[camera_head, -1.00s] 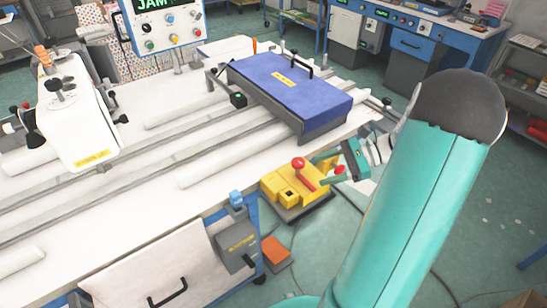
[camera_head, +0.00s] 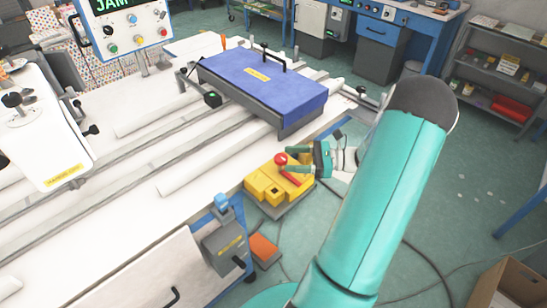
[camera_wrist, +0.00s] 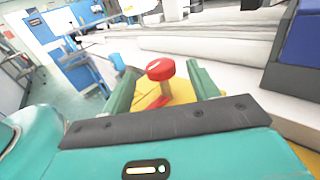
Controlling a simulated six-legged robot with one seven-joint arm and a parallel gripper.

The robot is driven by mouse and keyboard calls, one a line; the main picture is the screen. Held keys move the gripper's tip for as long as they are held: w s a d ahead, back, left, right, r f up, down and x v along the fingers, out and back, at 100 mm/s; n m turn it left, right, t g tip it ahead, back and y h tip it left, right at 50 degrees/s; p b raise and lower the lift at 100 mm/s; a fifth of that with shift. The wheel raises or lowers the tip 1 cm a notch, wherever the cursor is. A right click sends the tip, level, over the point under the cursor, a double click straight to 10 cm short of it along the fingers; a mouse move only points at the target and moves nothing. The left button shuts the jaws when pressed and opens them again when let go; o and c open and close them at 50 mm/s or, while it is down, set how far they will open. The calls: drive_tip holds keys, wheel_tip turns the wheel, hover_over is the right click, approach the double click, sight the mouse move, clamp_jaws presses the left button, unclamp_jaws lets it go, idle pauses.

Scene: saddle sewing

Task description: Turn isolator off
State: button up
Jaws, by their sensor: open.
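The isolator is a yellow box (camera_head: 266,190) with a red lever ending in a round red knob (camera_head: 281,159). It stands low beside the front edge of the white machine table. My gripper (camera_head: 296,163) is at the lever from the right, its green fingers on either side of it. In the wrist view the red knob (camera_wrist: 160,69) stands up between my two open fingers (camera_wrist: 158,82), above the yellow housing (camera_wrist: 180,92). I see gaps beside the knob; whether a finger touches the lever lower down I cannot tell.
A blue lidded box (camera_head: 262,84) sits on the white table (camera_head: 110,215) above the isolator. A grey box with a blue top (camera_head: 226,240) and an orange pedal (camera_head: 263,247) are nearer me. Open floor lies to the right, with a cardboard box (camera_head: 508,285).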

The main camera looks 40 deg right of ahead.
sight(275, 157)
drive_tip(key=x, duration=0.6)
drive_tip(key=shift+s, duration=0.1)
clamp_jaws()
